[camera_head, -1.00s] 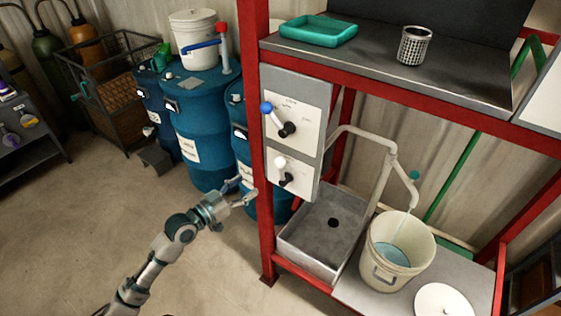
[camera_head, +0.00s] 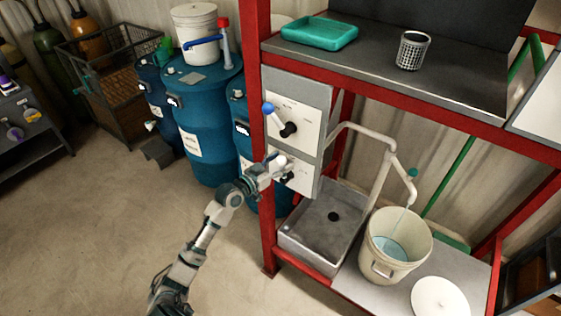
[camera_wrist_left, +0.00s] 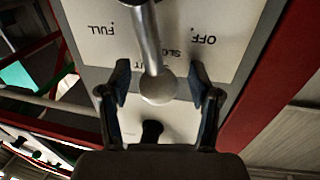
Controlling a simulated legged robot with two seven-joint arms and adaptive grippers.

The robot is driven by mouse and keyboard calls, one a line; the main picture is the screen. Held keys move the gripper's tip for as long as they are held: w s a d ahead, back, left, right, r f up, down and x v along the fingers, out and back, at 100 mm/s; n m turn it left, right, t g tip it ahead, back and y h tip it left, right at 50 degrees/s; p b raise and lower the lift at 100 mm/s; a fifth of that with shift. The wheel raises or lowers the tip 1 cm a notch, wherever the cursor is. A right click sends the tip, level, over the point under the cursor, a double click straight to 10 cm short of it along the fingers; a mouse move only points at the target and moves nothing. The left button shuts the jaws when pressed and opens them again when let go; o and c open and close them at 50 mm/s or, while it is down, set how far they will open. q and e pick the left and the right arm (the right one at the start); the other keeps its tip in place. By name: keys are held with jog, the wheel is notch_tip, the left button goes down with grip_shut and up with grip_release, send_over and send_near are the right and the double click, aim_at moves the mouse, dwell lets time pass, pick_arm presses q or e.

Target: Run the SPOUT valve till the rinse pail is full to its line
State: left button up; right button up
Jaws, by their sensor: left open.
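The lower valve panel, with a white-knobbed lever (camera_head: 281,161), is on the red frame. My left gripper (camera_head: 275,163) is open at that knob. In the left wrist view, the knob (camera_wrist_left: 158,88) sits between the open fingers (camera_wrist_left: 160,95), with no clear grip. The lever lies over the middle label, partly hidden, between FULL and OFF; the lettering appears upside down there. The rinse pail (camera_head: 374,268) stands under the bent spout (camera_head: 408,190). A thin pale stream runs from the spout into bluish water in the pail. I cannot make out the fill line. My right gripper is not in view.
The upper panel has a blue-knobbed lever (camera_head: 268,108). A grey sink (camera_head: 318,222) is left of the pail; a white lid (camera_head: 440,297) lies to its right. A red post (camera_head: 257,130) stands close beside my gripper. Blue drums (camera_head: 205,130) stand behind.

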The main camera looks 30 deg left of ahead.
pick_arm(q)
jog(key=shift+a, duration=0.1)
jog(key=shift+c, duration=1.4)
grip_shut()
jog(key=a+n+b, duration=0.1)
jog(key=n, duration=0.1)
jog(key=a+f+n+t+b, duration=0.1)
jog(key=n+b, duration=0.1)
jog(key=n, duration=0.1)
jog(key=a+f+n+b, duration=0.1)
jog(key=a+n, duration=0.1)
jog(key=shift+w+b, duration=0.15)
jog(key=shift+b, duration=0.2)
jog(key=shift+n+t+y, duration=0.3)
